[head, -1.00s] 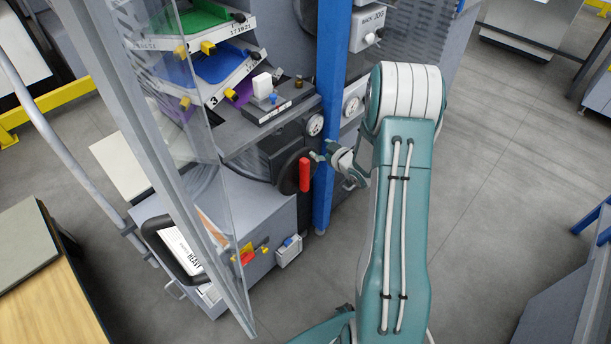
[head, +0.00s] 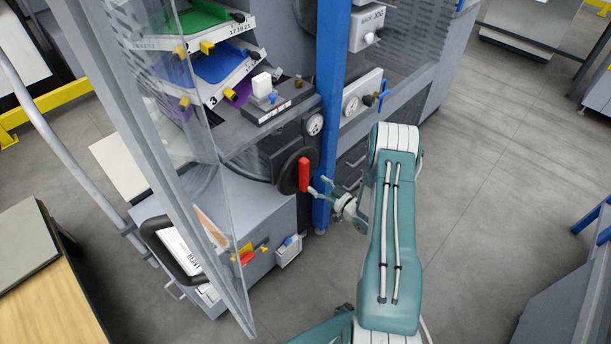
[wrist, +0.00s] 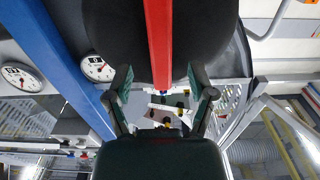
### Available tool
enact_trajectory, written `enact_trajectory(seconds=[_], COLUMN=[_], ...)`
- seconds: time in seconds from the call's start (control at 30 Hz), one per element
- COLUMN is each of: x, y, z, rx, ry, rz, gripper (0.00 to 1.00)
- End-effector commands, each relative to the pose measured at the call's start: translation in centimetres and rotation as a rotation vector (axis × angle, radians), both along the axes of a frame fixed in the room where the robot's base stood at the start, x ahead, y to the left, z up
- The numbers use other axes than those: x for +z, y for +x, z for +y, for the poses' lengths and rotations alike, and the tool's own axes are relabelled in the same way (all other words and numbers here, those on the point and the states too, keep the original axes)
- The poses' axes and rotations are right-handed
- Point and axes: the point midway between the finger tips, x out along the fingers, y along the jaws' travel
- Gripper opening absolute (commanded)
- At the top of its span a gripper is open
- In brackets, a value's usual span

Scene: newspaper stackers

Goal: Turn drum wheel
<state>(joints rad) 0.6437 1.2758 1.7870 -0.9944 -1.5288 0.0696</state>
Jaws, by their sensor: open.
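The drum wheel (head: 288,171) is a dark disc on the machine's side, with an upright red handle (head: 304,174) at its rim. In the wrist view the black wheel (wrist: 205,45) fills the top middle, and the red handle (wrist: 160,40) runs down between the fingers. My gripper (head: 318,187) is open just right of the handle in the head view, its fingers pointing at it. In the wrist view my gripper (wrist: 160,95) has a finger on each side of the handle's line, with gaps on both sides. I cannot tell how deep the handle sits between them.
A blue post (head: 331,110) stands close behind my gripper. A clear door panel (head: 200,190) hangs open to the left of the wheel. Gauges (head: 315,124) and a blue valve lever (head: 382,95) sit nearby. The floor to the right is clear.

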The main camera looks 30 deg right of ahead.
Motion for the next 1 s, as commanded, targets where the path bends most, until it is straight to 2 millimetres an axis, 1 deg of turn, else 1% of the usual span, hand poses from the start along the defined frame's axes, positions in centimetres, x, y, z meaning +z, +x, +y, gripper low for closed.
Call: enact_trajectory(seconds=[0.03, 0.1, 0.3, 0.43, 0.67, 0.7, 0.77, 0.8, 0.83, 0.87, 1.0], x=[0.0, 0.0, 0.0, 0.0, 0.0, 0.0, 0.0, 0.0, 0.0, 0.0, 0.0], y=[1.0, 2.2, 4.7, 5.4, 5.5, 5.5, 5.5, 5.5, 5.5, 5.5, 5.5], z=[0.5, 0.9, 1.8, 2.0, 2.0, 2.0, 2.0, 2.0, 2.0, 2.0, 2.0], rx=[0.003, 0.003, 0.002, -0.001, -0.002, -0.001, -0.001, -0.001, -0.001, -0.001, -0.002], ry=[-0.001, -0.001, -0.001, 0.000, 0.000, 0.000, 0.000, 0.000, 0.000, 0.000, -0.001], rz=[-0.001, -0.001, 0.000, 0.000, 0.001, 0.001, 0.001, 0.001, 0.001, 0.001, 0.001], gripper=[0.71, 0.71, 0.71, 0.71, 0.71, 0.67, 0.40, 0.22, 0.09, 0.00, 0.00])
